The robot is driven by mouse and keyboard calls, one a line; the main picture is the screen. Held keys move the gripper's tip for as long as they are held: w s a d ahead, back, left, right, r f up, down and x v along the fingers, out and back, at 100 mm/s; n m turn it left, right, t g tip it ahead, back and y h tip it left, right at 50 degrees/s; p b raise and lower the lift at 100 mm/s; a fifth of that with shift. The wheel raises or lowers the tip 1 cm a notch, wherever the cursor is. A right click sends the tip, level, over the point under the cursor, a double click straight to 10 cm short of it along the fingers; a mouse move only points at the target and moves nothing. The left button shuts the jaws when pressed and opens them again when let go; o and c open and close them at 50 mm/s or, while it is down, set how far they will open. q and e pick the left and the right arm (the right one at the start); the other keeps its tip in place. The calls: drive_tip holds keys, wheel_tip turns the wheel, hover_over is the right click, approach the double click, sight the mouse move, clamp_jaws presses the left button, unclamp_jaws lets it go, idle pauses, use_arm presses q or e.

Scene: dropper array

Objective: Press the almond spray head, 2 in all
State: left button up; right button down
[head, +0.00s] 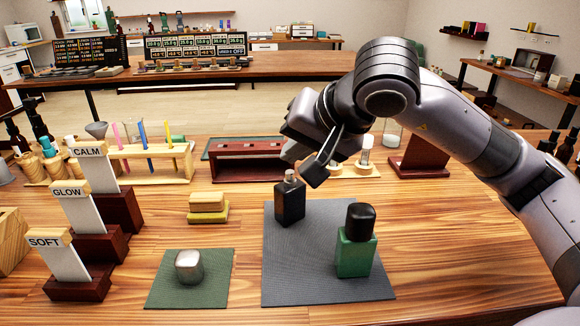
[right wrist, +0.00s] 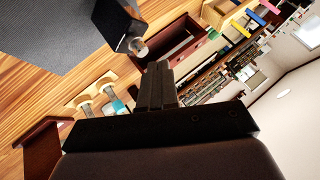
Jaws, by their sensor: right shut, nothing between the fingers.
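A black bottle (head: 290,205) stands upright and uncapped on the large grey mat (head: 320,285), with a small pale spray head (head: 290,176) on top. No label naming almond can be read on it. A green bottle (head: 356,254) with a black cap stands to its right on the same mat. My right gripper (head: 314,174) is shut and empty, just right of the spray head and about level with it. In the right wrist view the shut fingers (right wrist: 158,72) point near the bottle (right wrist: 116,22) and its spray head (right wrist: 139,47), with a small gap. My left gripper is not in view.
A silver cap (head: 189,267) sits on a small green mat (head: 160,296) at the front left. Yellow blocks (head: 208,208) lie behind it. Stands marked CALM, GLOW and SOFT (head: 72,262) are at left. A dark red rack (head: 248,160) is behind the bottles. The front right table is clear.

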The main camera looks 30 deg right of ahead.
sight(295, 182)
drive_tip(key=shift+r, duration=0.15)
use_arm(q)
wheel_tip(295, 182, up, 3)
drive_tip(key=p, duration=0.3)
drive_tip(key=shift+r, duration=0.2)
use_arm(e)
wheel_tip(295, 182, up, 5)
drive_tip(key=shift+f, duration=0.1)
idle(0.7)
use_arm(q)
drive_tip(key=shift+p, duration=0.3)
idle(1.3)
